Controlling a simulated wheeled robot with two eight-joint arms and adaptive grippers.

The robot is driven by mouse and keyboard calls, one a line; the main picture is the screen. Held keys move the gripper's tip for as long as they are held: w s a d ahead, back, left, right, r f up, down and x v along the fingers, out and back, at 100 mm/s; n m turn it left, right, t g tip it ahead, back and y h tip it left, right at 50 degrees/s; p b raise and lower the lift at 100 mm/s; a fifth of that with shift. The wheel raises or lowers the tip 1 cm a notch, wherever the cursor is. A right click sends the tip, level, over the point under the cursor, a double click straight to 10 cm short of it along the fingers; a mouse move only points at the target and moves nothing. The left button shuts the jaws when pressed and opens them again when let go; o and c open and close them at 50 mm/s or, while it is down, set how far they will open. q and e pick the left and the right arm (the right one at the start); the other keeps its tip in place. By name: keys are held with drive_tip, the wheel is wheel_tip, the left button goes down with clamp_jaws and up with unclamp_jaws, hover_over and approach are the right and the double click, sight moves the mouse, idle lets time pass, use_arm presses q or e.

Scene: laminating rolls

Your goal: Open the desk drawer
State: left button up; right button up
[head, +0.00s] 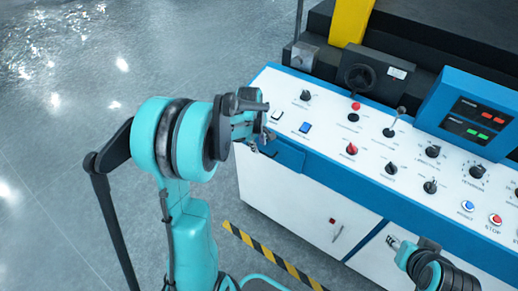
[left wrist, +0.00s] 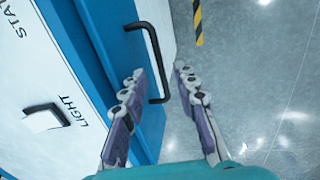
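The blue drawer front (head: 288,154) is on the upper edge of the white and blue console, beside my left gripper (head: 267,138). In the left wrist view its black bar handle (left wrist: 157,58) stands out from a blue panel (left wrist: 112,50). My left gripper also shows there (left wrist: 160,72), open, with one fingertip on each side of the handle in the picture. I cannot tell whether either finger touches it. The handle is hidden in the head view. My right gripper (head: 400,252) is at the lower right, over the console's front; its finger gap is unclear.
The console top (head: 325,125) carries several knobs, switches and buttons, with a blue display box (head: 468,110) at the right. A white cabinet door (head: 300,205) is below. A yellow and black floor stripe (head: 270,258) runs along the front. Floor at the left is clear.

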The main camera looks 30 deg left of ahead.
use_arm(q)
drive_tip(key=shift+w+f+b, duration=0.15)
drive_tip(key=shift+f+b, duration=0.05)
drive_tip(key=shift+f, duration=0.5)
drive_tip(key=shift+w+f+b, duration=0.15)
drive_tip(key=shift+f, duration=0.5)
clamp_jaws()
drive_tip(key=s+a+p, duration=0.1)
drive_tip(key=s, duration=2.2)
drive_tip(key=shift+a+p, duration=0.35)
